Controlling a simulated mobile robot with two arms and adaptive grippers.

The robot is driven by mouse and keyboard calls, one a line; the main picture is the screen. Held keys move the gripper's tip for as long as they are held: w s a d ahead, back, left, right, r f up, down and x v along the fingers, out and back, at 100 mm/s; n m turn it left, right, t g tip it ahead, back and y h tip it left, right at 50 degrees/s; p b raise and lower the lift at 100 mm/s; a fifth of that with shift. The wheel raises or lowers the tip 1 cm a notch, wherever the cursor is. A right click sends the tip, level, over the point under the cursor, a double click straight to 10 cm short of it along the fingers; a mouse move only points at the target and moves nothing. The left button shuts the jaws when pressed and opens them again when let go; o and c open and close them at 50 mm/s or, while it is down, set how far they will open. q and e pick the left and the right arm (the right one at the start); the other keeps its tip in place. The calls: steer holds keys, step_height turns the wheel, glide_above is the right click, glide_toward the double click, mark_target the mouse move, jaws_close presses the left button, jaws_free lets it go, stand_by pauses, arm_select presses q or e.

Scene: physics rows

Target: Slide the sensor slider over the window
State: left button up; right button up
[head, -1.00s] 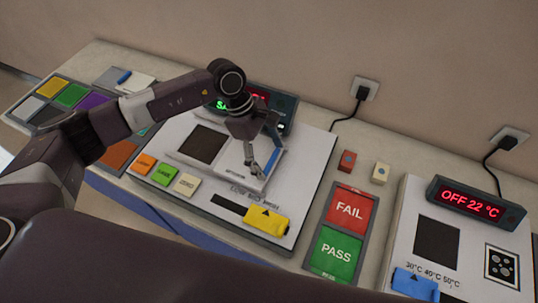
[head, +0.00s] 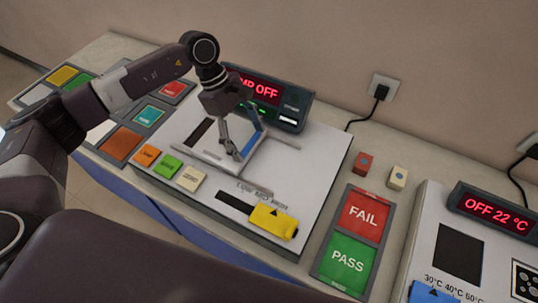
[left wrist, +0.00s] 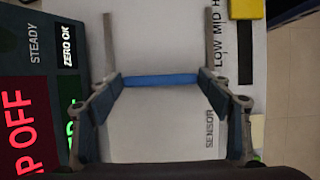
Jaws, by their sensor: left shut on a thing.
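The sensor slider is a pale plate (head: 215,152) with a blue bar handle, set between two grey rails on the white station panel. My left gripper (head: 243,143) is shut on the blue handle (left wrist: 160,80), one finger at each end of it in the left wrist view (left wrist: 160,84). The slider covers much of the dark window (head: 200,132); a narrow dark strip still shows at its left. The gripper and arm hide part of the window area. My right gripper is not in view.
A display (head: 275,95) stands behind the panel, close to the gripper. A yellow slider (head: 272,221) and orange, green and cream buttons lie in front. FAIL (head: 364,215) and PASS (head: 347,259) pads are to the right. The rails' right stretch is clear.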

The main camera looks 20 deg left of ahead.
mark_target(233, 139)
arm_select(q)
steer(key=a+b, duration=0.1)
steer(key=a, duration=0.2)
steer(key=w+a+b, duration=0.1)
steer(key=a+b, duration=0.1)
steer(key=a, duration=0.1)
steer(key=shift+w+a+f, duration=0.1)
steer(key=shift+w+a, duration=0.05)
steer(key=shift+w, duration=0.05)
steer(key=shift+a+r, duration=0.2)
steer(key=shift+a, duration=0.3)
steer(key=shift+w, duration=0.1)
steer(key=o, duration=1.4)
steer(key=shift+a, duration=0.1)
steer(key=o, duration=0.3)
steer(key=shift+f, duration=0.1)
steer(key=v, duration=1.2)
